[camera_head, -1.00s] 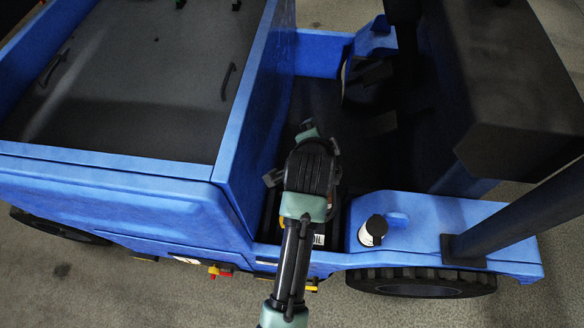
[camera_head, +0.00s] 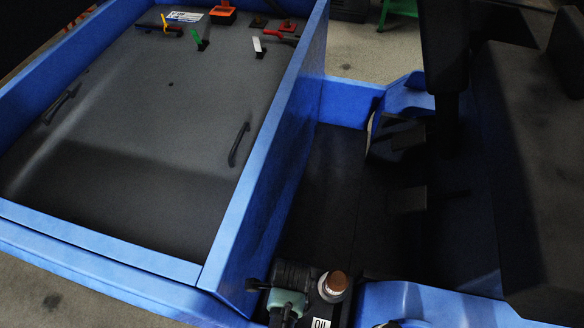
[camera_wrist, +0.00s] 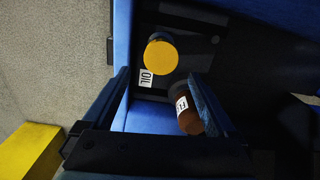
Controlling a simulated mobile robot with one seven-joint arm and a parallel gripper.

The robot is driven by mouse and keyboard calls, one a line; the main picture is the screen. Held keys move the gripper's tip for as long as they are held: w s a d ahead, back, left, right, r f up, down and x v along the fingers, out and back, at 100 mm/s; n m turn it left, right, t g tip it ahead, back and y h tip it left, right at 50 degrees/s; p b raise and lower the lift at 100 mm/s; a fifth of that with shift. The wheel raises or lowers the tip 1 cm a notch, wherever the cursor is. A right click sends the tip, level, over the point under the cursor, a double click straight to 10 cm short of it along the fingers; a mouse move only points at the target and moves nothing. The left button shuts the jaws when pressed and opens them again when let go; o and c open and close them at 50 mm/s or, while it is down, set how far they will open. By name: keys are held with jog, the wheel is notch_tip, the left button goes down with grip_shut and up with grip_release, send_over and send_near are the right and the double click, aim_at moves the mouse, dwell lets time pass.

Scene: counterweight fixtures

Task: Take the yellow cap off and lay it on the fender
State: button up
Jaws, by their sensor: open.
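The round yellow cap (camera_wrist: 162,57) shows in the wrist view, seen from above, on a dark surface beside a white OIL label (camera_wrist: 146,78). My gripper (camera_wrist: 160,78) is open. The cap lies beyond the fingertips, roughly in line with the gap, and no finger visibly touches it. In the head view the OIL label (camera_head: 320,323) shows at the bottom edge, while my arm hides the cap. The blue fender (camera_head: 425,302) is at the lower right there, and blue surface also shows between the fingers in the wrist view.
A brown-topped, labelled container (camera_wrist: 189,110) stands close to the right finger; contact is unclear. A blue wall (camera_head: 270,150) rises left of the dark footwell (camera_head: 330,190). Several small coloured items lie at the far end of the grey bed (camera_head: 140,110). A yellow block (camera_wrist: 28,150) is at lower left.

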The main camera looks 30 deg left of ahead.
notch_tip(320, 180, down, 8)
jog(key=b, duration=0.5)
jog(key=shift+w+b, duration=0.15)
jog(key=shift+b, duration=0.25)
jog(key=shift+r, duration=0.15)
jog(key=shift+c, duration=0.3)
